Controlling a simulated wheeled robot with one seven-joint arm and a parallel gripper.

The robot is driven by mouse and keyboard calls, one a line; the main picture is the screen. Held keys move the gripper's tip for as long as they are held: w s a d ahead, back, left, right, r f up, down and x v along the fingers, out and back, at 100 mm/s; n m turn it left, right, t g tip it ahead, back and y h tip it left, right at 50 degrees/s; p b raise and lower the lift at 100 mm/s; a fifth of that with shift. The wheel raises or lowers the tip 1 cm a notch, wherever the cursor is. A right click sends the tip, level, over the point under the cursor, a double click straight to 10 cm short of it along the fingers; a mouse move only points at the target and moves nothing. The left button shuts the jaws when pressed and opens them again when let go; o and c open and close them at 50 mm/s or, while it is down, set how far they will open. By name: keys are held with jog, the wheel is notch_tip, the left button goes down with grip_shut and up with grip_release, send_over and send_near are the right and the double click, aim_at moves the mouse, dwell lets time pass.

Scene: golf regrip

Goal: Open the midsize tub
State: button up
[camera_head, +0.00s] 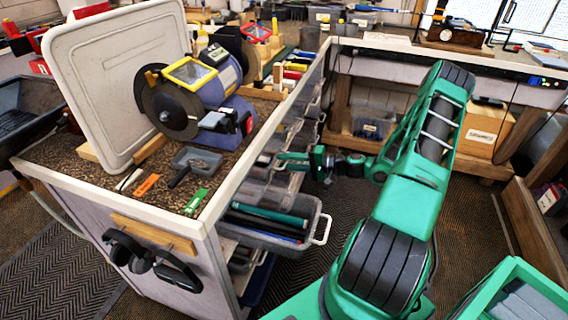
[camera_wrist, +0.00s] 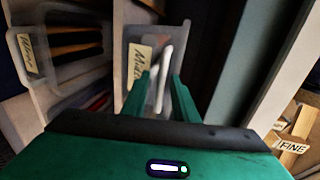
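The midsize tub (camera_wrist: 140,52) is a clear grey tub with a cream label, partly readable as "Mid", in the wrist view. Its pale handle (camera_wrist: 162,78) stands out from its front, between my green fingers. My gripper (camera_wrist: 162,75) is open around the handle, with a finger on each side; contact is not clear. In the head view my gripper (camera_head: 283,161) is at the tub stack under the bench, and I cannot single out the midsize tub there.
A tub (camera_head: 265,222) with dark grips is pulled out lower down in the head view. Another labelled tub (camera_wrist: 28,52) stands left in the wrist view. The bench (camera_head: 213,205) carries a grinder (camera_head: 200,90). A green bin (camera_head: 510,295) is at lower right.

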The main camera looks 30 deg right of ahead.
jog(key=shift+w, duration=0.1)
grip_shut()
jog(key=shift+f, duration=0.15)
dwell(1.2)
